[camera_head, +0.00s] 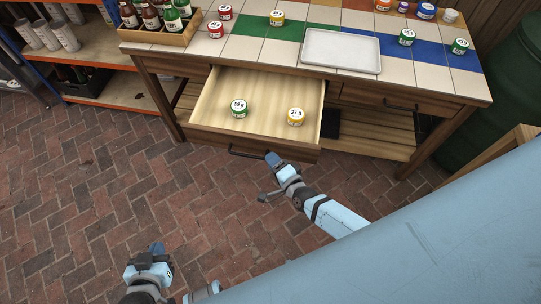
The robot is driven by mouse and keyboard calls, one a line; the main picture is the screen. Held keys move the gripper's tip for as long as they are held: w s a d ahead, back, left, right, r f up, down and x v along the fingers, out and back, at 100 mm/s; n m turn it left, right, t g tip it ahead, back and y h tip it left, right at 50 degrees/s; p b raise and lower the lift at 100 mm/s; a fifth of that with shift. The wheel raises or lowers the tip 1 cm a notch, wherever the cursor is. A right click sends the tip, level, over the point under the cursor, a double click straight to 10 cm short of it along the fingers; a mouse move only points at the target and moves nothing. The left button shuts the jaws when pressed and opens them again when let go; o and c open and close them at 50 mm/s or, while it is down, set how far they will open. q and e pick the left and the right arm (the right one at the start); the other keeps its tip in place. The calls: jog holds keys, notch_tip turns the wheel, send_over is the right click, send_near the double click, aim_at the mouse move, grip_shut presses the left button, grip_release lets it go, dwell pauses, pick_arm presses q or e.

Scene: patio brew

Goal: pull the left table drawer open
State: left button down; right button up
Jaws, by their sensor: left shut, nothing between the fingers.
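The left table drawer (215,132) stands pulled well out of the wooden table, its light wood inside showing. Its dark bar handle (247,154) is on the front. A green-lidded jar (239,107) and a yellow-lidded jar (296,116) stand inside it. My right gripper (273,160) is at the drawer front, by the right end of the handle; whether it touches is unclear, and its jaws cannot be made out. My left gripper (156,248) is shut and empty, low over the brick floor, well apart from the drawer.
The right drawer (385,100) is shut. On the tiled tabletop are a white tray (341,50), several small jars and a wooden crate (160,37) of bottles. A shelf (110,88) stands at the left, a dark green barrel (505,85) at the right. Brick floor in front is clear.

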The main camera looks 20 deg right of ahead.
jog(key=s+f, duration=0.1)
jog(key=s, duration=0.5)
jog(key=shift+s+d, duration=0.2)
jog(key=shift+d, duration=0.25)
